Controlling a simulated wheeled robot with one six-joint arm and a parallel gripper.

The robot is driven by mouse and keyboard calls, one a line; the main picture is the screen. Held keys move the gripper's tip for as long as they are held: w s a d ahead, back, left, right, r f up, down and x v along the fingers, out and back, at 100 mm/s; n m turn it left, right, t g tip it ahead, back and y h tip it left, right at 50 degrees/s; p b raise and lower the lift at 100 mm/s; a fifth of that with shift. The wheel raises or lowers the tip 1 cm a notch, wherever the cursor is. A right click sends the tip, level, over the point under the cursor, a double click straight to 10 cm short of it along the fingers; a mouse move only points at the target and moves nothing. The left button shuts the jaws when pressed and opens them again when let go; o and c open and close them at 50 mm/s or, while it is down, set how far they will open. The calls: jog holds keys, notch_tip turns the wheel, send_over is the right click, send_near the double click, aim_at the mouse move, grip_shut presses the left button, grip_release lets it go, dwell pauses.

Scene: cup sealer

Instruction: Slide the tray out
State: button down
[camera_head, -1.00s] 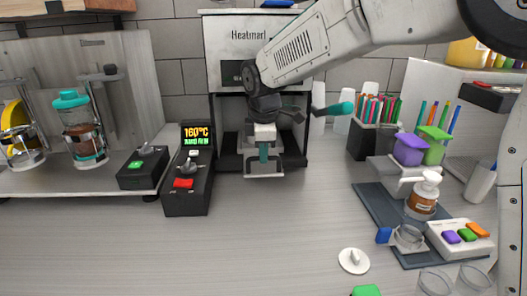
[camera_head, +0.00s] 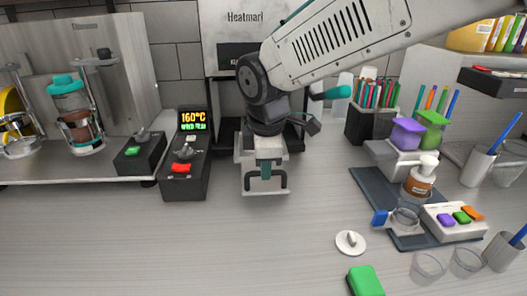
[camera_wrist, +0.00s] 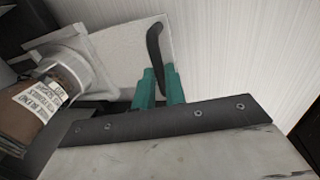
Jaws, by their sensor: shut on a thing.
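The tray (camera_head: 246,168) is a pale metal plate with a black bar handle (camera_head: 284,180). It sticks out from the front of the cup sealer (camera_head: 234,30), at the middle of the head view. My gripper (camera_head: 266,172), with teal fingertips, is shut on the handle. In the wrist view the tray (camera_wrist: 128,64) lies beyond the teal fingers (camera_wrist: 160,88), with the handle (camera_wrist: 154,48) between or beside them. A brown cup (camera_wrist: 48,108) with a white label is at a pale square holder on the tray's left. My wrist hides much of the sealer's opening in the head view.
A control box (camera_head: 183,180) with a 160°C display and red switch stands just left of the tray. A dark mat (camera_head: 364,182) with a bottle and small containers lies at the right. A white lid (camera_head: 350,242) is in front. The counter before the tray is clear.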

jog(key=shift+s+d, duration=0.15)
jog(key=shift+s, duration=1.45)
jog(key=c, duration=1.5)
grip_release()
jog(key=shift+o, duration=0.2)
jog(key=shift+r, duration=0.1)
notch_tip(320, 180, up, 8)
jog(key=s, duration=0.1)
jog(key=shift+s+f, duration=0.2)
jog(key=shift+s, duration=0.05)
